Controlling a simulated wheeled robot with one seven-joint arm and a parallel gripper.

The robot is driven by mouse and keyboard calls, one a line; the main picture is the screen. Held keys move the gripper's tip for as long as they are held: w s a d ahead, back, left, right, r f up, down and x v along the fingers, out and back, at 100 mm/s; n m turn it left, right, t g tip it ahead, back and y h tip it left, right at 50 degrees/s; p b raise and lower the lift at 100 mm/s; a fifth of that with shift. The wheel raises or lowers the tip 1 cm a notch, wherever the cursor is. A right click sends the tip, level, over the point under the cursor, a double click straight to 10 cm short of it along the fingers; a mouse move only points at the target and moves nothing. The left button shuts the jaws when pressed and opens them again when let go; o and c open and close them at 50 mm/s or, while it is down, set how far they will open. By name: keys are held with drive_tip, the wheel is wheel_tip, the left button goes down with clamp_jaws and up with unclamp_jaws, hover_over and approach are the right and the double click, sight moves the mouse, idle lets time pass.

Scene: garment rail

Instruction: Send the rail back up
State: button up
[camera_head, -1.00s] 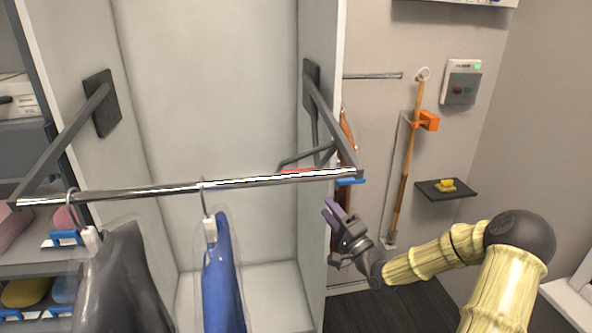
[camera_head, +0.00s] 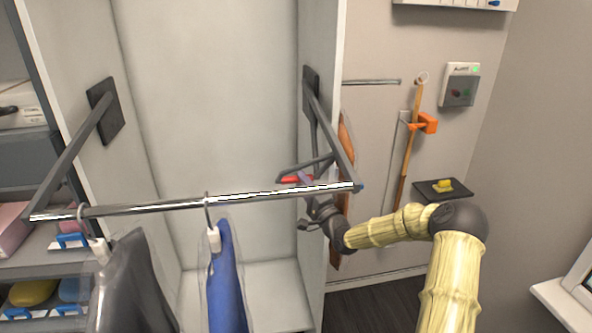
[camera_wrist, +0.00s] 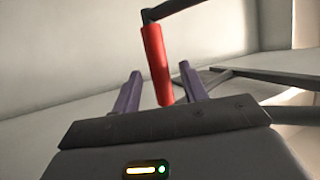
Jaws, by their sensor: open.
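The chrome rail (camera_head: 150,206) hangs low and forward of the wardrobe on two dark swing arms, the left one (camera_head: 68,160) and the right one (camera_head: 331,140). A dark handle bar with a red grip (camera_head: 290,180) sits behind the rail's right end. The red grip (camera_wrist: 156,62) also shows in the wrist view, ahead of and between my two purple fingers. My gripper (camera_head: 305,181) is open, close to the red grip, just behind the rail in the head view. It also shows in the wrist view (camera_wrist: 158,90). Whether a finger touches the grip cannot be told.
A grey garment (camera_head: 132,285) and a blue garment (camera_head: 226,285) in clear covers hang from the rail. The wardrobe's right side panel (camera_head: 312,250) is beside my gripper. A wooden pole (camera_head: 405,165) and a small shelf (camera_head: 443,190) are on the right wall.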

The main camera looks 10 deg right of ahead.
drive_tip(key=p+x, duration=0.1)
drive_tip(key=x, duration=0.3)
drive_tip(key=shift+w+a+r, duration=0.1)
drive_tip(key=shift+w, duration=0.1)
clamp_jaws()
